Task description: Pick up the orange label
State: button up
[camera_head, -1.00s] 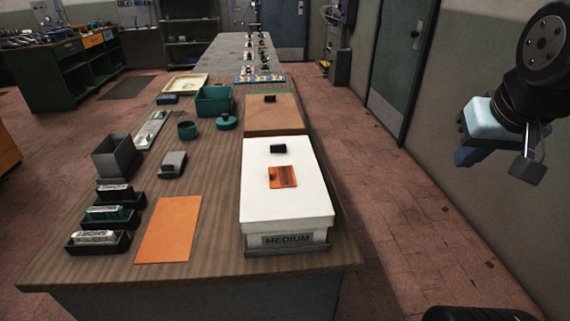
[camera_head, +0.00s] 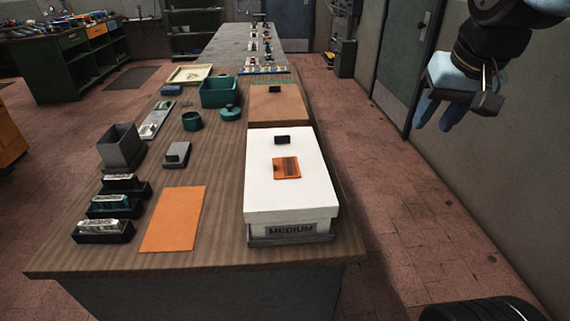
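A small orange label (camera_head: 289,168) with darker marks lies flat on the white lid of the box marked MEDIUM (camera_head: 291,231). A larger plain orange sheet (camera_head: 173,219) lies flat on the wooden table to the left of that box. My gripper (camera_head: 438,113) hangs at the upper right, beyond the table's right edge and well apart from the label. Its two blue fingers point down with a gap between them, and nothing shows between them.
A black block (camera_head: 282,140) sits on the lid behind the label. A brown box (camera_head: 277,108) stands behind the white one. Black holders with stamp-like pieces (camera_head: 103,231) line the left edge. Teal containers (camera_head: 220,92) stand farther back.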

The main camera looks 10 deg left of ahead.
jog(key=w+a+n+g, duration=0.1)
jog(key=w+a, duration=0.2)
jog(key=a, duration=0.4)
jog(key=w+a+g, duration=0.1)
jog(key=w+a, duration=0.2)
jog(key=a, duration=0.5)
jog(key=n+g, duration=0.1)
jog(key=g, duration=0.1)
send_over(275, 160)
jog(key=shift+h, duration=0.4)
notch_tip(275, 160, down, 9)
jog(key=shift+a+f, duration=0.1)
jog(key=shift+a, duration=0.05)
jog(key=shift+s+f, duration=0.1)
jog(key=shift+f, duration=2.85)
grip_shut()
